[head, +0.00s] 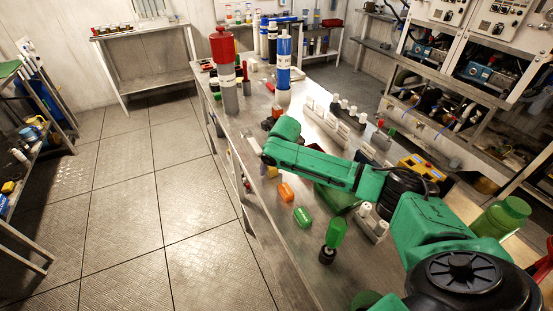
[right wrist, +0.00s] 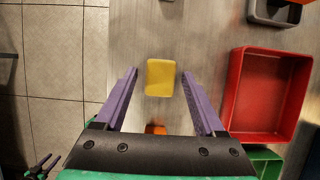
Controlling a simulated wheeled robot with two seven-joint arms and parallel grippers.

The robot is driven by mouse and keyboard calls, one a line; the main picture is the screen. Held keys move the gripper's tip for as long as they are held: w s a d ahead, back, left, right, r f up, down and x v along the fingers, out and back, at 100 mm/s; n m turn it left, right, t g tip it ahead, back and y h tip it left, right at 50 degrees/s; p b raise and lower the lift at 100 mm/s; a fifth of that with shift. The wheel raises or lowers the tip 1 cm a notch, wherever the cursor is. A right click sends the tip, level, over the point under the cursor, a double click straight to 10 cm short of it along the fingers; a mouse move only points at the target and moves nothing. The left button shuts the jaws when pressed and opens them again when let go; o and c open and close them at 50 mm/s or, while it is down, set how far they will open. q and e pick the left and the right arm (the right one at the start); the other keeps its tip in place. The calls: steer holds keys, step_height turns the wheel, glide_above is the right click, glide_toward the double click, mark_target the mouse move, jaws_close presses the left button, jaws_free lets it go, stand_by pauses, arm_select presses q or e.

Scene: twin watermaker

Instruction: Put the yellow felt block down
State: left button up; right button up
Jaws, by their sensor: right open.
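The yellow felt block (right wrist: 161,77) lies flat on the grey metal worktop in the right wrist view, between the fingertips of my right gripper (right wrist: 159,74). A gap shows on each side, so neither purple finger touches it. My right gripper is open and holds nothing. In the head view, a small yellow piece, likely the same block (head: 272,171), shows by the worktop's left edge, just below the end of my right arm. That arm hides part of the worktop there.
An orange block (head: 287,192) and a green block (head: 302,217) lie nearer along the worktop's left edge. A red tray (right wrist: 268,95) stands right of the gripper in the wrist view, with a green one (right wrist: 268,162) below it. Tall cylinders stand at the far end.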

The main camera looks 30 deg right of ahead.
arm_select(q)
step_height(320, 180, down, 3)
steer(key=shift+r+b, duration=0.15)
steer(key=shift+b, duration=0.7)
arm_select(e)
steer(key=v, duration=1.4)
steer(key=shift+d+r, duration=0.15)
steer(key=shift+r, duration=0.05)
